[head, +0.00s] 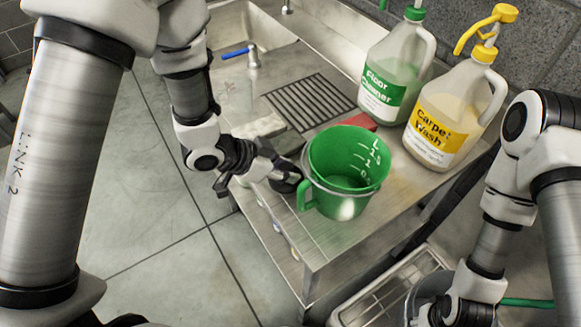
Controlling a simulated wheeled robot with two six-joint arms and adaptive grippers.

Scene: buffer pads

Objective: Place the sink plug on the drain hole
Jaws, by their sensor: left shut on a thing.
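My left gripper (280,174) is at the near left edge of the steel counter, just left of the green measuring jug. It is shut on a small dark, round thing, which I take to be the sink plug (289,185); the fingers partly hide it. A steel sink basin (226,32) shows at the upper left, away from the gripper. I cannot make out a drain hole. My right gripper is low at the right, cut by the frame's bottom edge, and its fingers cannot be made out.
The green jug (325,172) stands close beside my left gripper. Behind it are a Floor Cleaner bottle (388,80) and a Carpet Wash bottle (447,122). A blue-handled tap (253,57) stands near the ribbed drainboard (308,100). A metal grate (392,297) lies below.

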